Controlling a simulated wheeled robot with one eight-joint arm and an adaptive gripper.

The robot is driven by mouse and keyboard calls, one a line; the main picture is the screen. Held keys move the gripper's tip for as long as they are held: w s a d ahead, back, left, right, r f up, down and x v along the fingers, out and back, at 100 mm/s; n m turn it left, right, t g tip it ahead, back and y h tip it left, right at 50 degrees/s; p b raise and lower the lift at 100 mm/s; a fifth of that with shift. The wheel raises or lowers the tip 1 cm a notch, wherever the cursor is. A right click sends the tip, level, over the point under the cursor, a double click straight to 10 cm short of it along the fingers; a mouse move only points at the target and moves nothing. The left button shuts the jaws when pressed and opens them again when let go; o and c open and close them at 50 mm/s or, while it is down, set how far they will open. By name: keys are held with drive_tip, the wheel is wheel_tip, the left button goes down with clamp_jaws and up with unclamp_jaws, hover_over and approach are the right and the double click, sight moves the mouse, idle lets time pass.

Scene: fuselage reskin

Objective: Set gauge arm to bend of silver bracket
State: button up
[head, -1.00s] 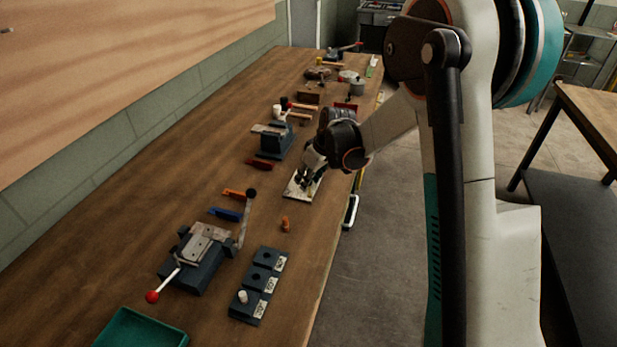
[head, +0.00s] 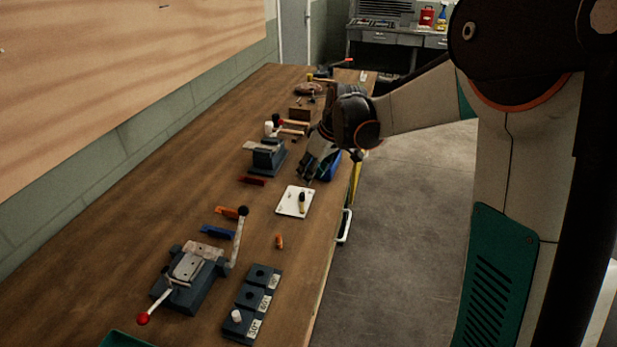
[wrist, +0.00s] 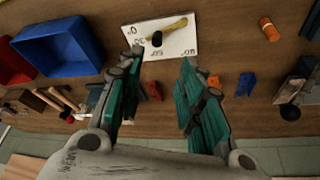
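The gauge plate (head: 290,208) is a white card on the bench near its right edge. Angle marks show on it in the wrist view (wrist: 172,47). The gauge arm (wrist: 178,26) is a thin brass-coloured pointer with a black knob (wrist: 157,39); it also shows in the head view (head: 302,204). My gripper (wrist: 161,62) is open and empty, apart from the plate and beyond it in the head view. A silver metal piece (head: 190,263) lies on the near bending tool; I cannot tell whether it is the silver bracket.
An orange cylinder (head: 279,241) and a block with labelled holes (head: 250,297) lie nearer. A vise-like tool (head: 267,157) stands farther back. Bare bench surrounds the plate.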

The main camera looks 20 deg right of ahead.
sight(302, 201)
drive_tip(key=shift+r, duration=0.1)
drive_tip(key=shift+d+m, duration=0.25)
drive_tip(key=shift+m, duration=0.05)
drive_tip(key=c, duration=0.6)
drive_tip(key=s+d+m+t+p, duration=0.1)
drive_tip(key=d+m+p, duration=0.1)
drive_tip(key=m, duration=0.1)
drive_tip(key=s+d+f+m+t+p, duration=0.1)
drive_tip(key=d+m+p, duration=0.1)
drive_tip(key=m, duration=0.1)
drive_tip(key=s+d+m+y+p, duration=0.1)
drive_tip(key=s+d+m+p, duration=0.1)
drive_tip(key=d+m, duration=0.1)
drive_tip(key=shift+f+t, duration=0.35)
drive_tip(key=shift+t, duration=0.05)
clamp_jaws()
drive_tip(key=shift+m, duration=0.3)
drive_tip(key=b+x, duration=0.3)
drive_tip(key=x, duration=0.6)
drive_tip(key=shift+f, duration=0.3)
drive_tip(key=a, duration=0.1)
drive_tip(key=w+a+b, duration=0.1)
drive_tip(key=shift+w+a+f, duration=0.25)
drive_tip(key=shift+w+a, duration=0.1)
drive_tip(key=shift+a, duration=0.05)
drive_tip(key=shift+w+a+r, duration=0.1)
drive_tip(key=shift+w+a, duration=0.15)
drive_tip(key=shift+a, duration=0.25)
drive_tip(key=shift+w, duration=0.1)
